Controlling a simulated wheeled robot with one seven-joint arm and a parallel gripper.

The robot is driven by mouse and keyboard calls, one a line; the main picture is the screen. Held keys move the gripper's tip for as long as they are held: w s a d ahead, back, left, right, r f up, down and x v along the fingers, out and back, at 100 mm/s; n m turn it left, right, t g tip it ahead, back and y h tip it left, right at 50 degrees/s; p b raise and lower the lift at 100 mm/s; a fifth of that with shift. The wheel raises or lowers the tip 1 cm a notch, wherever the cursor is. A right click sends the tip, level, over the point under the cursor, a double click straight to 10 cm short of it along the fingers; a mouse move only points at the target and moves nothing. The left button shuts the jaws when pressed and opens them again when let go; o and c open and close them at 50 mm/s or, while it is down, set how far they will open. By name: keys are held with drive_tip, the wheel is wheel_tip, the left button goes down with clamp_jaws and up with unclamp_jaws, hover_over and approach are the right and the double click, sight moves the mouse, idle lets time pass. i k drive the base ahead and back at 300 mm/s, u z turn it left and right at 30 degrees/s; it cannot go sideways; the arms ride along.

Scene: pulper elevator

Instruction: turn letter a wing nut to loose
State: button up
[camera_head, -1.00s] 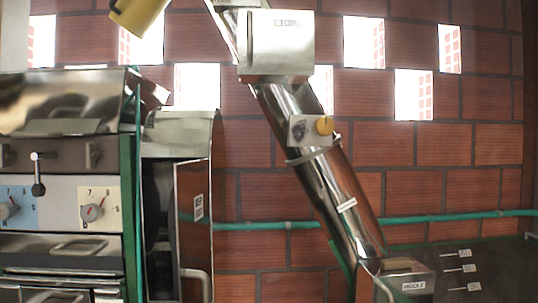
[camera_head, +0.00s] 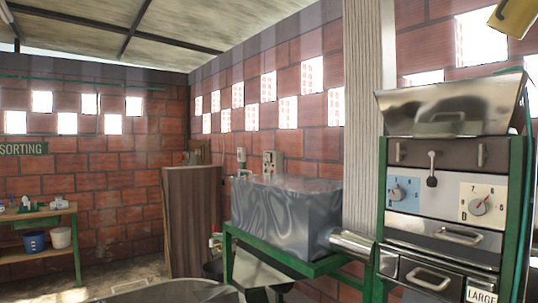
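I cannot make out a wing nut marked with the letter A in this view. At the right stands a green-framed machine (camera_head: 455,150) with a steel hopper on top. Below are steel drawer fronts with handles, one labelled LARGE (camera_head: 481,296).
A steel box (camera_head: 285,215) on a green stand is left of a pale post (camera_head: 369,120). A brown cabinet (camera_head: 193,220) stands behind. A wooden bench (camera_head: 40,212) with buckets is far left, under a SORTING sign (camera_head: 23,149). Some floor shows between.

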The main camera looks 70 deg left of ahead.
sight(400, 151)
drive_tip(key=u, duration=1.95)
drive_tip(key=k, duration=1.4)
drive_tip(key=z, duration=0.4)
drive_tip(key=i, duration=2.9)
drive_tip(key=u, duration=2.55)
